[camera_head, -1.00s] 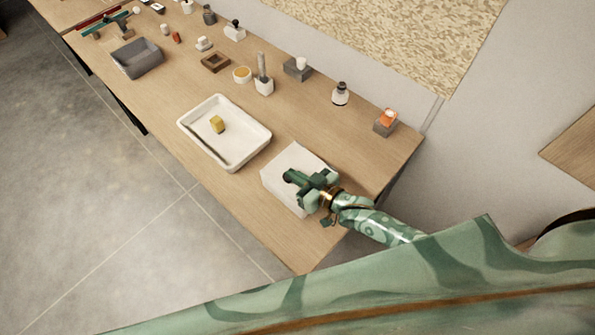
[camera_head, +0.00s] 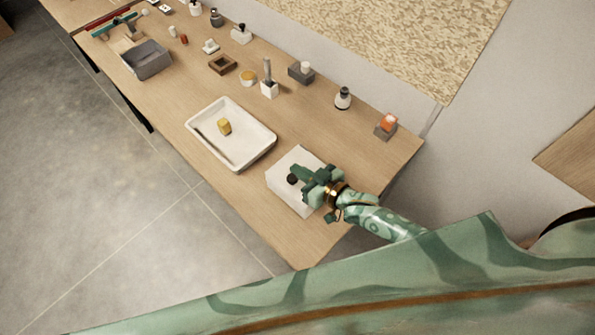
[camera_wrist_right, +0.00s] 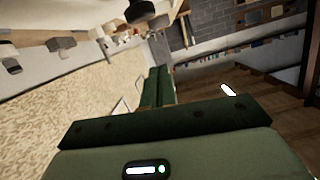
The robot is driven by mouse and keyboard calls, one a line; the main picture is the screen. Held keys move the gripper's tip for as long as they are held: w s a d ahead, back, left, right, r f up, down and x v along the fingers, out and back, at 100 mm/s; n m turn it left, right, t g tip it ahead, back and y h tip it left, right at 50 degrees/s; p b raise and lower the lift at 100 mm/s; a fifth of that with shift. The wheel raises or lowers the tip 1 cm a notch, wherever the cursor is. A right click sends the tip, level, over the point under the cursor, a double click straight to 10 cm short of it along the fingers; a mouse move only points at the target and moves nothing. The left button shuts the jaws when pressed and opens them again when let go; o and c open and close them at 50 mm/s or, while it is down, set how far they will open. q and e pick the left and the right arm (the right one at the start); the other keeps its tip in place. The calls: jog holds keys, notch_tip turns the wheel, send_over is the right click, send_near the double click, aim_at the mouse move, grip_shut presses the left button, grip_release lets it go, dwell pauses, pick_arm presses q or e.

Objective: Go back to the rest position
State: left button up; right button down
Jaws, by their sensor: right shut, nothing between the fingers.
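My right gripper (camera_head: 299,172) is green and reaches in from the right in the head view. It is over a white box (camera_head: 288,199) with a dark round knob (camera_head: 292,179) at the near right end of the wooden table. I cannot tell from above how far the gripper is over the box. In the right wrist view the green fingers (camera_wrist_right: 158,88) are together with nothing between them. My left gripper is not in view.
A white tray (camera_head: 262,137) with a yellow block (camera_head: 224,126) lies left of the box. A grey bin (camera_head: 147,62) and several small items stand farther along the table (camera_head: 190,75). An orange item (camera_head: 387,122) sits on a grey block at the right edge. Open floor lies left.

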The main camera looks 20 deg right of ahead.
jog(key=s+d+r+n+g+h, duration=0.2)
jog(key=s+d+r+g+h, duration=0.4)
jog(key=s+d+r+h, duration=0.85)
jog(key=s+a+f+g+y+b, duration=0.1)
jog(key=s+f+y+b, duration=0.15)
jog(key=f, duration=0.95)
jog(key=s+f+g+y+b, duration=0.1)
jog(key=f+b, duration=0.3)
jog(key=f, duration=0.8)
jog(key=s+a+f+g+y+b, duration=0.15)
jog(key=f+b, duration=0.25)
jog(key=f, duration=0.8)
jog(key=s+f+m+g+b, duration=0.1)
jog(key=s+f+b, duration=0.3)
jog(key=s+f, duration=0.6)
jog(key=s+f+m+g+y+b, duration=0.1)
jog(key=s+f+b, duration=0.4)
jog(key=s+f, duration=0.6)
notch_tip(320, 180, down, 5)
jog(key=shift+d+m, duration=0.25)
jog(key=shift+m, duration=0.45)
jog(key=shift+s+g+y, duration=0.1)
jog(key=shift+g+y, duration=0.15)
